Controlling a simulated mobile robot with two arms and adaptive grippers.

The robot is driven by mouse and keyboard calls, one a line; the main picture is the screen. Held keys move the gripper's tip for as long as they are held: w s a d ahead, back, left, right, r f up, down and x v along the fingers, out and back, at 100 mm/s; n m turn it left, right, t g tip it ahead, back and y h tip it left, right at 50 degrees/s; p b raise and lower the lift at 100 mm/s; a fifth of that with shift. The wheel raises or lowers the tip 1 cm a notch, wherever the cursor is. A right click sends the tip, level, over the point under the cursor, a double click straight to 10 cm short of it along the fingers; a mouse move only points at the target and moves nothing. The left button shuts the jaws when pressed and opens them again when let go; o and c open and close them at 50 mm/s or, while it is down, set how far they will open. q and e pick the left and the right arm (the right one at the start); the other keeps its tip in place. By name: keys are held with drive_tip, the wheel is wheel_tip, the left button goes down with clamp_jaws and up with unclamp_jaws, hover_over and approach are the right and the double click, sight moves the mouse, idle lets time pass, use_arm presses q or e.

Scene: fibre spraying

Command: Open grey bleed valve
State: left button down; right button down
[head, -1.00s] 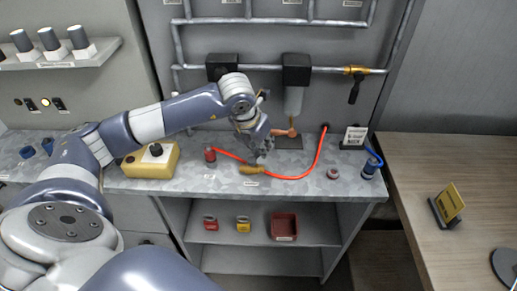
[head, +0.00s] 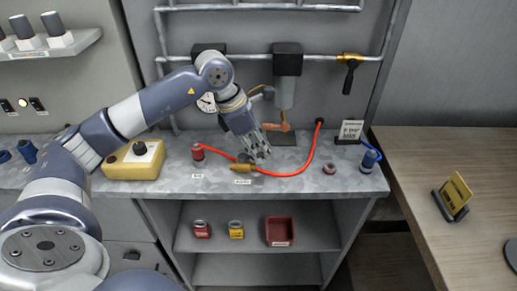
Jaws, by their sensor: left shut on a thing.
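My left gripper (head: 260,155) reaches down from the left to the grey worktop, just right of a brass fitting (head: 241,168) on the red hose. Its fingers are closed together, on what appears to be the grey bleed valve by that fitting. The fingers hide most of the valve, so its handle position cannot be told. The red hose (head: 290,173) runs from a red cylinder (head: 198,152), past the gripper, and up to the back wall at the right. My right gripper is out of view.
A yellow box with a black knob (head: 134,162) stands left on the worktop (head: 215,180). A grey-bodied filter (head: 285,92) hangs behind the gripper. A gauge (head: 207,102) is behind the arm. A blue fitting (head: 370,160) stands right. Jars and a red bin (head: 280,231) are below.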

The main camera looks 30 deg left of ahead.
sight(242, 158)
use_arm(q)
drive_tip(key=shift+s+d+m, duration=0.2)
drive_tip(key=shift+m, duration=0.5)
drive_tip(key=c, duration=1.5)
unclamp_jaws()
drive_tip(key=shift+g, duration=0.3)
drive_tip(key=shift+s+a+r, duration=0.1)
drive_tip(key=shift+a+r, duration=0.1)
drive_tip(key=shift+r, duration=0.3)
drive_tip(key=v, duration=1.1)
drive_tip(key=shift+s+a, duration=0.1)
drive_tip(key=shift+f, duration=0.15)
